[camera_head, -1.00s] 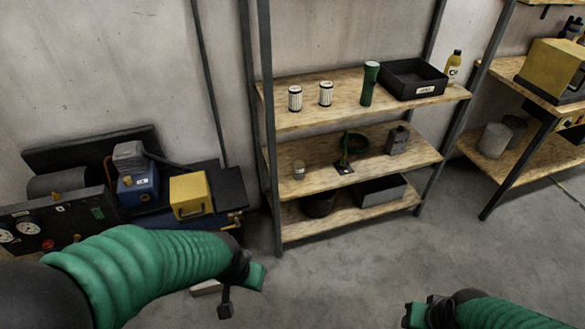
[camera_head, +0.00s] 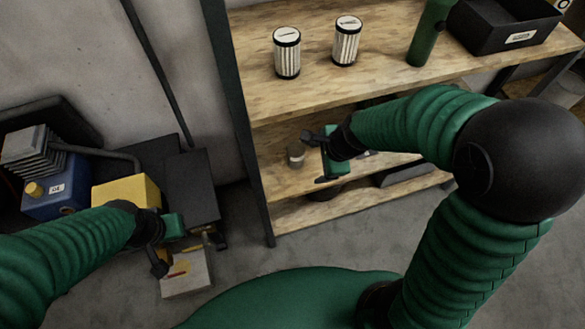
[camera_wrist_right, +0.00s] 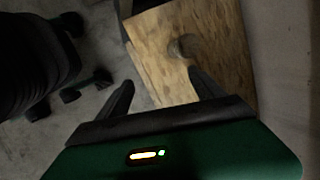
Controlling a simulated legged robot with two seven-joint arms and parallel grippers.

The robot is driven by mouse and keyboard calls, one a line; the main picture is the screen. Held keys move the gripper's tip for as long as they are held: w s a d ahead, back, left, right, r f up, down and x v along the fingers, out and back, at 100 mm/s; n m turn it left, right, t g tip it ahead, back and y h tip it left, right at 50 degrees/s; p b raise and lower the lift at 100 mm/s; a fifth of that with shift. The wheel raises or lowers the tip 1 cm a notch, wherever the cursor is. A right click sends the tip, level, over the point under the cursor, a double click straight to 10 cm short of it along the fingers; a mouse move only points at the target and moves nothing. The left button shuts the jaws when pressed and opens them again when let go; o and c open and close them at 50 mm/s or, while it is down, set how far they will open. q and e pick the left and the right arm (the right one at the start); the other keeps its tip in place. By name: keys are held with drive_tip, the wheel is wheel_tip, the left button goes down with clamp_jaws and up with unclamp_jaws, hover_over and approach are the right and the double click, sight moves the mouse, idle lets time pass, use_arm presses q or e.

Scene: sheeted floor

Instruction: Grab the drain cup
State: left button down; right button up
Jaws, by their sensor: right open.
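A small grey-brown cup (camera_head: 295,155), which looks like the drain cup, stands near the left end of the middle shelf (camera_head: 273,181). My right gripper (camera_head: 315,159) is open and empty, at the cup's right side in the head view. In the right wrist view, my open right gripper (camera_wrist_right: 160,77) points at the wooden shelf (camera_wrist_right: 150,50), with a blurred round cup (camera_wrist_right: 184,46) beyond the fingertips, apart from them. My left gripper (camera_head: 160,248) is low on the left, away from the shelves; one finger shows, the other is hidden.
The top shelf (camera_head: 330,85) above holds two striped filters (camera_head: 287,53), a green flashlight (camera_head: 430,32) and a black bin (camera_head: 505,25). A dark upright post (camera_head: 240,120) stands left of the cup. A yellow box (camera_head: 125,190) is near my left arm.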

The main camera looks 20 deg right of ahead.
sight(293, 154)
drive_tip(key=w+a+f+m+b, duration=0.1)
drive_tip(key=w+f+m+b, duration=0.1)
drive_tip(key=w+f+m, duration=0.2)
drive_tip(key=w+a+f+m+t+b, duration=0.1)
drive_tip(key=w+f+m+b, duration=0.2)
drive_tip(key=w+f, duration=0.2)
drive_tip(key=w+a+f+m+b, duration=0.1)
drive_tip(key=w+f+m+b, duration=0.1)
drive_tip(key=w+f+m, duration=0.2)
drive_tip(key=shift+w+a+f+m+y, duration=0.1)
drive_tip(key=shift+w+f+m+y, duration=0.1)
drive_tip(key=shift+f, duration=0.6)
drive_tip(key=shift+w+f+m+y, duration=0.1)
drive_tip(key=shift+f+y, duration=0.1)
drive_tip(key=shift+f, duration=0.6)
drive_tip(key=shift+w+f, duration=0.15)
use_arm(q)
drive_tip(key=s+x, duration=0.2)
drive_tip(key=x, duration=0.7)
drive_tip(key=shift+a+f, duration=0.25)
drive_tip(key=shift+f, duration=0.2)
use_arm(e)
drive_tip(key=shift+c, duration=1)
use_arm(q)
drive_tip(key=shift+s, duration=0.1)
use_arm(e)
drive_tip(key=c, duration=1.3)
drive_tip(key=shift+o, duration=0.2)
drive_tip(key=shift+r, duration=0.2)
